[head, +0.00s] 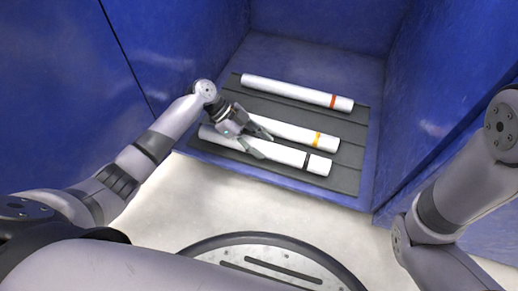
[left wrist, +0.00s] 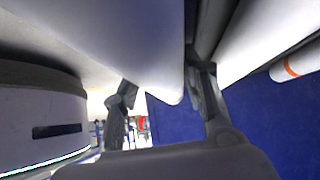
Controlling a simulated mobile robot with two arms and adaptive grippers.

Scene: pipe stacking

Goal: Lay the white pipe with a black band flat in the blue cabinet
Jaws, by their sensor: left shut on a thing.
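The white pipe with a black band (head: 290,156) lies along the front of the dark grey ribbed mat (head: 345,183) in the blue cabinet (head: 325,55). It looks level, its banded end to the right; I cannot tell whether it fully touches the mat. My left gripper (head: 266,147) reaches in from the left, its fingers on either side of the pipe near its middle, shut on it. In the left wrist view the white pipe (left wrist: 135,40) fills the space between the fingers (left wrist: 165,100). My right gripper is out of frame.
Behind it on the mat lie a white pipe with an orange band (head: 295,132) and, farthest back, one with a red band (head: 290,90). The cabinet's side walls stand close on both sides. My right arm is at the right, outside the cabinet.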

